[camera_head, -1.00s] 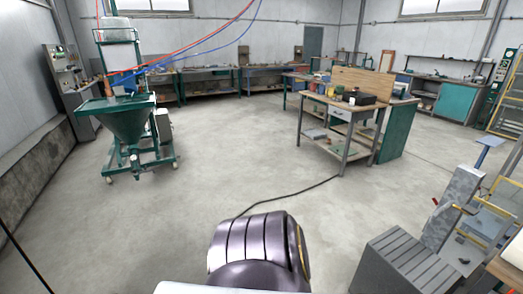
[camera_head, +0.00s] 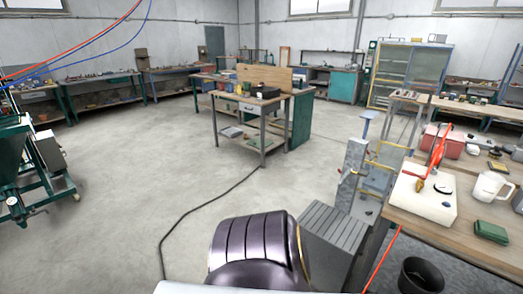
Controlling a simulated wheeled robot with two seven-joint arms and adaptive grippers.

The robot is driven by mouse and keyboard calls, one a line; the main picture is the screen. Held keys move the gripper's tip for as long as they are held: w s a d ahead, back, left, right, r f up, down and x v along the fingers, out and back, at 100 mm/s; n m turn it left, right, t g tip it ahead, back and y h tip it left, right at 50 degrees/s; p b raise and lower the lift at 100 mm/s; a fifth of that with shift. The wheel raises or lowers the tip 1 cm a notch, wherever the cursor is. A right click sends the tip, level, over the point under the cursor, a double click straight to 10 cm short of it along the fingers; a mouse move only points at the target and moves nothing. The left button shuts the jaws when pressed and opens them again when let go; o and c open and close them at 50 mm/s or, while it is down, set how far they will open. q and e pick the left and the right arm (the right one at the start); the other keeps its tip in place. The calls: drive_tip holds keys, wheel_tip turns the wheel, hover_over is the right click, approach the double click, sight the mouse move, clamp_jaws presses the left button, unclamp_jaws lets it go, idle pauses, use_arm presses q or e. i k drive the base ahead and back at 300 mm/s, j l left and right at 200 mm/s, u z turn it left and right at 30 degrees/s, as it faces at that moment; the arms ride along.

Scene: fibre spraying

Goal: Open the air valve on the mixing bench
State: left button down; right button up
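A wooden-topped bench (camera_head: 455,245) stands at the right. On it is a white block (camera_head: 410,198) with a brass-coloured fitting (camera_head: 421,185) and a dark round part. A red lever (camera_head: 438,146) stands up steeply from the fitting, tilted slightly right. A red hose (camera_head: 384,258) runs down by the bench's near left edge. Neither of my grippers is in view. A dark ribbed part of my own body shows at the bottom middle, apart from the bench.
A white mug (camera_head: 488,187), a green box (camera_head: 491,231) and a red box (camera_head: 446,139) share the bench top. A black bin (camera_head: 418,276) stands below. Grey steps (camera_head: 333,232) stand left of the bench. A black cable (camera_head: 185,215) crosses the open floor.

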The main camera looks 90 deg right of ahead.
sight(423, 178)
drive_tip(key=z, duration=4.15)
